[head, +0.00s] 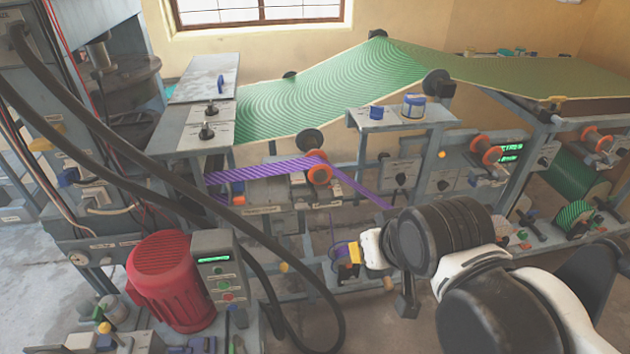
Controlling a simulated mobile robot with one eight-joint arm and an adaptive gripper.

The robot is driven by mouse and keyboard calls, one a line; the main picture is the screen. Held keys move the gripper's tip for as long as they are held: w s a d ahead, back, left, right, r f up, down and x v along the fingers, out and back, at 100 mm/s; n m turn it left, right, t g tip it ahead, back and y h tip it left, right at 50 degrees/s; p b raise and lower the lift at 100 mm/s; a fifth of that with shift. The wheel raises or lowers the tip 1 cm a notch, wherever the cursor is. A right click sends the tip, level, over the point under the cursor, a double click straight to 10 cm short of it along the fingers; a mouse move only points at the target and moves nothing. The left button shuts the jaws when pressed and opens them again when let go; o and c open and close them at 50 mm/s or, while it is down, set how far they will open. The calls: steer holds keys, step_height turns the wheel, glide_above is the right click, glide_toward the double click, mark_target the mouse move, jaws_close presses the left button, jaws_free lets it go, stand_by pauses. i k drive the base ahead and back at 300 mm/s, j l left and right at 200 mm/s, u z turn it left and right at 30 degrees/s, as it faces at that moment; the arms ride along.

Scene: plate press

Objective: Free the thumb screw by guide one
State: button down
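My arm (445,235) reaches in from the lower right over the front of the press. The pale end of my arm (373,249) is in front of the lower middle of the machine, and my gripper's fingers cannot be made out there. A small yellow part (355,252) shows right beside it, and I cannot tell what it belongs to. A purple striped band (270,169) passes over an orange roller (319,172) and runs down behind my arm. Several small knobs sit along the frame, but the labels are too small to read. I cannot tell which one is the thumb screw by guide one.
A red motor (170,282) and a control box (221,278) stand front left. Thick black cables (190,207) hang across the left side. A green patterned sheet (330,85) spans the top.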

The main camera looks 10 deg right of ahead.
mark_target(301, 206)
steer(key=k+l, duration=0.8)
steer(key=k+j+z, duration=0.05)
